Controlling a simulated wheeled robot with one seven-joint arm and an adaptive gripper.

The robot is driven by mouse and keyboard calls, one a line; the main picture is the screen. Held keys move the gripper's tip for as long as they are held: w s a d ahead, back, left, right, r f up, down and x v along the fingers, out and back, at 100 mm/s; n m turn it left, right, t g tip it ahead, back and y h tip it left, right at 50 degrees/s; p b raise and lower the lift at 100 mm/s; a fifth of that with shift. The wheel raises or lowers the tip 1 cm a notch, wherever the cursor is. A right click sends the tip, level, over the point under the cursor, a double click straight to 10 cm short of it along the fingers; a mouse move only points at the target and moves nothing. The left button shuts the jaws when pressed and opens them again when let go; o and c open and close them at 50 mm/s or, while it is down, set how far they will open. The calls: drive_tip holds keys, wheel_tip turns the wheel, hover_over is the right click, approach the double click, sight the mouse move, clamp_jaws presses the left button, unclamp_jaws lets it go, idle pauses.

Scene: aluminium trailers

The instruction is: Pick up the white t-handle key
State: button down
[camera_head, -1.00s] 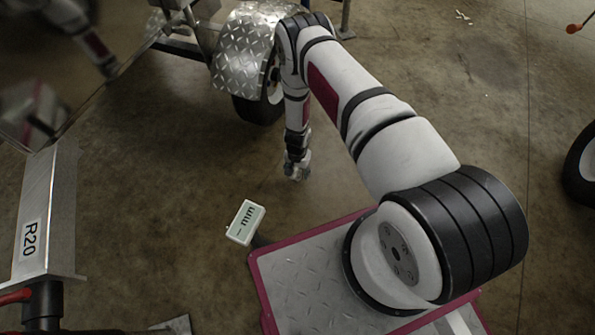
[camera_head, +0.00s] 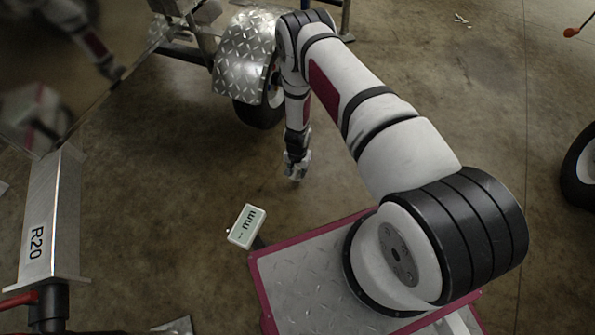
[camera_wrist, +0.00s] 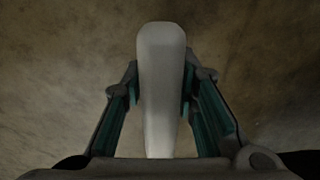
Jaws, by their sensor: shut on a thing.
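A smooth white elongated piece, which I take to be the white t-handle key (camera_wrist: 161,65), stands between the fingers in the wrist view. It runs from the top middle down towards the palm; its T shape cannot be made out. My gripper (camera_wrist: 160,90) is shut on it, with a green-padded finger on each side. In the head view my gripper (camera_head: 296,172) hangs pointing down over the brown floor, below a trailer wheel. The key cannot be made out clearly there.
A trailer with a chequered metal mudguard (camera_head: 243,55) and dark tyre (camera_head: 262,112) stands behind my arm. A metal post marked R20 (camera_head: 50,220) is at the left. Another wheel (camera_head: 581,165) is at the right edge. Open floor lies between.

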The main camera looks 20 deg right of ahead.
drive_tip(key=shift+r+p, duration=0.3)
drive_tip(key=shift+r, duration=0.55)
drive_tip(key=s+r+p, duration=0.1)
drive_tip(key=s+p, duration=0.4)
drive_tip(key=s, duration=1.1)
drive_tip(key=shift+p, duration=0.35)
